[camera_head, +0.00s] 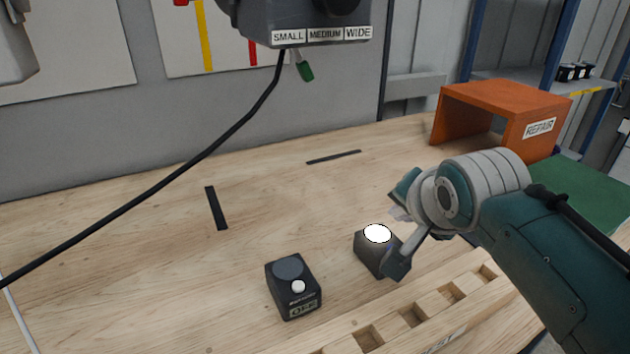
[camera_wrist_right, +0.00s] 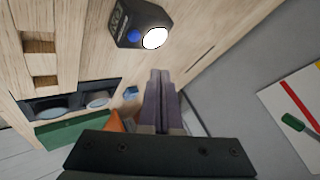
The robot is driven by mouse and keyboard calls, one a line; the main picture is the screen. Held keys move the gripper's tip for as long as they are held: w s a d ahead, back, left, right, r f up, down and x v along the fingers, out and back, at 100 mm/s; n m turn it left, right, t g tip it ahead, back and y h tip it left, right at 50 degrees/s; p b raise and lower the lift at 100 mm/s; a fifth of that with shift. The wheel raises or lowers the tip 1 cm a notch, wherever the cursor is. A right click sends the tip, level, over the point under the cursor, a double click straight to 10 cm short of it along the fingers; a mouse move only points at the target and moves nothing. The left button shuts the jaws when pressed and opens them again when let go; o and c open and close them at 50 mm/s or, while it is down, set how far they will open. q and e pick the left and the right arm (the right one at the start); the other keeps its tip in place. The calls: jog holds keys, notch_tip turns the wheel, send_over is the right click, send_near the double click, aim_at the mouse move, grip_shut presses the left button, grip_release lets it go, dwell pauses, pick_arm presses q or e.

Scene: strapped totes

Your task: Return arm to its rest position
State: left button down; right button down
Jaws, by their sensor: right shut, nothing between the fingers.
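My right arm comes in from the right in the head view. Its gripper (camera_head: 399,213) is above the bench, close behind and to the right of a dark box with a lit white disc (camera_head: 377,235). The arm partly hides this box. In the right wrist view the two grey-purple fingers (camera_wrist_right: 160,90) lie together, with nothing between them. The lit box also shows there, beyond the fingertips, with a blue button (camera_wrist_right: 135,35); the fingers appear apart from it. My left gripper is not in view.
A second dark box (camera_head: 292,287), marked OFF, stands left of the lit one. A wooden rack with square holes (camera_head: 440,300) lies in front. An orange REPAIR box (camera_head: 500,105) and green mat (camera_head: 590,195) are at right. A labelled unit (camera_head: 320,20) hangs above with a black cable.

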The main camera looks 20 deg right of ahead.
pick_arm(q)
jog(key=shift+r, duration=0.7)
pick_arm(e)
jog(key=shift+r, duration=0.7)
jog(key=shift+s, duration=0.1)
